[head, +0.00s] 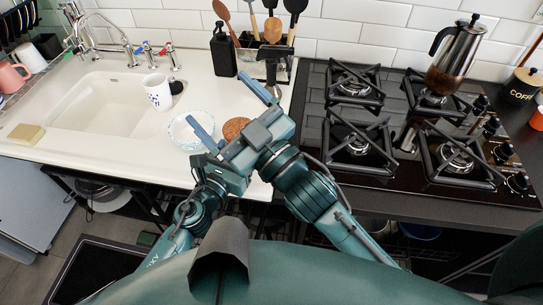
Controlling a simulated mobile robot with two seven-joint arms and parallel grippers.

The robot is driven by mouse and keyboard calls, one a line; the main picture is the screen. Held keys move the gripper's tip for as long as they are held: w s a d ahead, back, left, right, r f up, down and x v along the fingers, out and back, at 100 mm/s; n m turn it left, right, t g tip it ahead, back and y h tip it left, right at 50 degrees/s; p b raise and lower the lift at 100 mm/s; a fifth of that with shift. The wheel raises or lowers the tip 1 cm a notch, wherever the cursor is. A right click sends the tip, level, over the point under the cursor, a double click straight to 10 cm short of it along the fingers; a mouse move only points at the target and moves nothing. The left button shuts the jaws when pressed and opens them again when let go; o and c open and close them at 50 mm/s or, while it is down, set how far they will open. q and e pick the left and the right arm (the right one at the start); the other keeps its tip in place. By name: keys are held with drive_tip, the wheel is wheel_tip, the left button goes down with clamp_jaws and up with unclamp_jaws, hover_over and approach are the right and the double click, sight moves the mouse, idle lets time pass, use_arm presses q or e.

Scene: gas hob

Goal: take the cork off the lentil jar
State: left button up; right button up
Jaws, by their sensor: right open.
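A round, brown, speckled cork (236,127) shows near the front edge of the white counter, just right of a patterned bowl. The lentil jar's glass does not show clearly; my right gripper hides the area below the cork. My right gripper (217,96) is open, with its two blue-grey fingers spread wide and pointing up and left in the head view. The cork appears between the fingers in the picture, but I cannot tell their height relative to it. My left arm (201,190) is beside the right gripper, and its fingers are hidden.
The white patterned bowl (190,129) is close to the right gripper's left finger. A mug (158,92) stands by the sink (98,103). A dark bottle (223,52) and a utensil holder stand behind. The gas hob (352,139), with a coffee press (453,55), is at right.

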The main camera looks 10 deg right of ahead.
sight(239, 128)
drive_tip(key=s+d+f+m+g+h, duration=0.3)
drive_tip(key=d+f+m+h, duration=0.35)
drive_tip(key=f, duration=0.35)
drive_tip(key=shift+y, duration=0.45)
drive_tip(key=x, duration=1.1)
drive_tip(key=shift+w+a+f, duration=0.1)
drive_tip(key=shift+w+f, duration=0.15)
drive_tip(key=shift+w, duration=0.1)
drive_tip(key=c, duration=1.2)
drive_tip(key=shift+r, duration=0.25)
